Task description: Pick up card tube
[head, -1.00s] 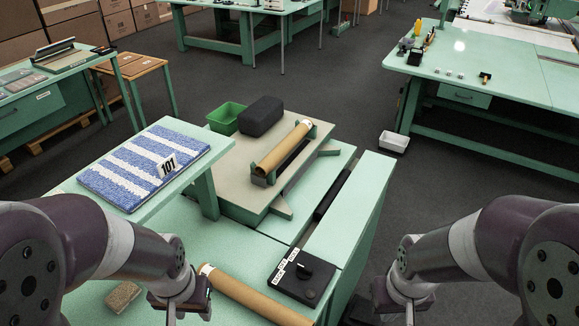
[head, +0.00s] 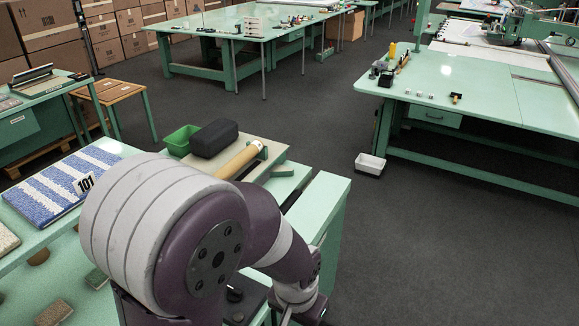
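A brown card tube (head: 237,162) lies on a cradle on the low stand in the head view. Its near end is hidden behind my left arm. The second brown tube, seen earlier on the green bench at the front, is not visible now. My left arm fills the front centre, and its wrist (head: 294,296) is at the bottom edge, to the right of and nearer than the cradled tube. The fingers of my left gripper are cut off below the picture, so its opening and any held thing cannot be seen. My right gripper is out of view.
A green bin (head: 181,140) and a dark grey block (head: 213,138) sit behind the cradled tube. A blue-and-white striped carpet sample (head: 52,192) lies at left. A white bin (head: 370,164) stands on the floor before the right-hand table (head: 480,85). Open floor lies at right.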

